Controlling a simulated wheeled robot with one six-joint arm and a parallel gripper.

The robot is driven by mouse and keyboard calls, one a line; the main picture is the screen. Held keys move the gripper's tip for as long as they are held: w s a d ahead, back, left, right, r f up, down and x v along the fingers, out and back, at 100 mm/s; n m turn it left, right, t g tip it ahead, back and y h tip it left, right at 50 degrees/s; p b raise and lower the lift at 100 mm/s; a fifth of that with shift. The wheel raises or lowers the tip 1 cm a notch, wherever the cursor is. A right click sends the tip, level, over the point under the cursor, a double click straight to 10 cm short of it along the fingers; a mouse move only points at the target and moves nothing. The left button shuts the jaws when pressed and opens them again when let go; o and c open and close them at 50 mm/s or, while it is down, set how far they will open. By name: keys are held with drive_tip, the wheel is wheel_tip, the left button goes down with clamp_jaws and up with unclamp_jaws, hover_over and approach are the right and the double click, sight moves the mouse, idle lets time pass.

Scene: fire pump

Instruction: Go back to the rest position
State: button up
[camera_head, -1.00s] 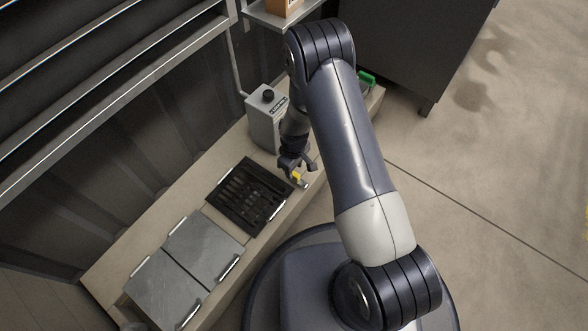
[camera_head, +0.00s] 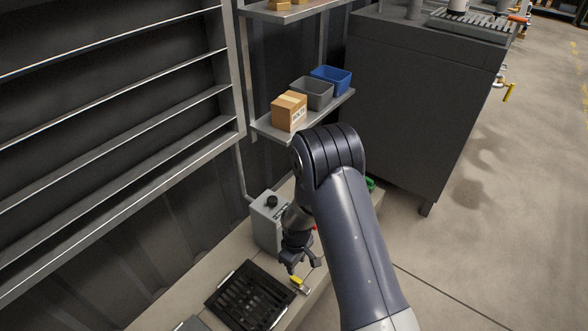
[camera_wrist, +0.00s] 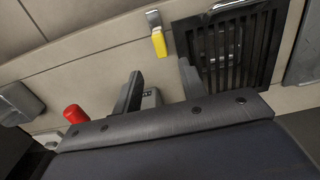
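My gripper (camera_head: 302,264) is above the low bench (camera_head: 178,303), beside the grey control box. In the wrist view my gripper (camera_wrist: 160,82) has its two fingers spread apart with nothing between them. A small yellow-handled piece with a metal end (camera_head: 299,284) lies on the bench just below the fingers. It also shows in the wrist view (camera_wrist: 158,42), beyond the fingertips and apart from them.
A black slotted tray (camera_head: 246,297) lies left of the yellow piece. The grey control box (camera_head: 268,222) with a black knob stands behind my wrist. A shelf (camera_head: 266,127) holds a cardboard box (camera_head: 289,110) and bins. A dark cabinet (camera_head: 412,110) stands right. Floor at right is clear.

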sight(296, 278)
wheel_tip(296, 278, down, 10)
drive_tip(key=b, duration=0.3)
drive_tip(key=shift+f+b, duration=0.1)
drive_tip(key=shift+b, duration=0.3)
drive_tip(key=shift+m, duration=0.3)
drive_tip(key=shift+r, duration=0.2)
